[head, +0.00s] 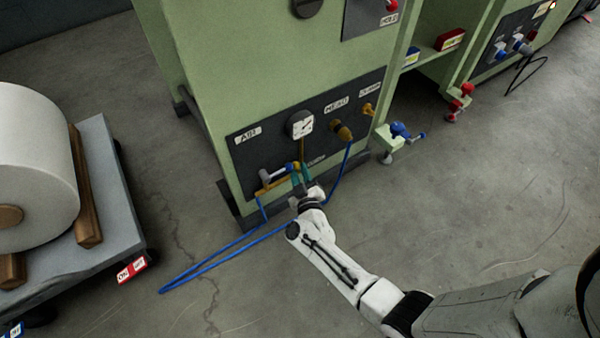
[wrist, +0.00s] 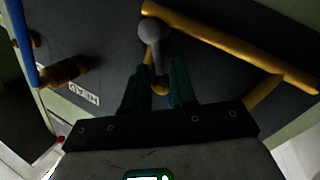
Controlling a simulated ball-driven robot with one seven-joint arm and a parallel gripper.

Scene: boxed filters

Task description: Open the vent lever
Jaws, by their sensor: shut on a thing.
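The vent lever, a grey ball-ended handle (wrist: 152,32), points away from my gripper in the wrist view. Its grey shaft runs down between my green fingers to a brass piece (wrist: 161,86). In the head view the grey handle (head: 274,175) lies beside a yellow-brass pipe, low on the dark panel (head: 240,157) of the green machine. My gripper (head: 300,177) is at the panel, just right of that handle. In the wrist view my gripper (wrist: 158,66) is shut on the lever, its fingers either side of the shaft; the exact contact is dark.
A yellow bar (wrist: 215,42) runs close beside the lever. A gauge (head: 300,124) and a brass fitting (head: 342,130) with a blue hose (head: 225,252) looping onto the floor are near my arm. A cart (head: 115,200) with a white roll stands left. Open floor lies right.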

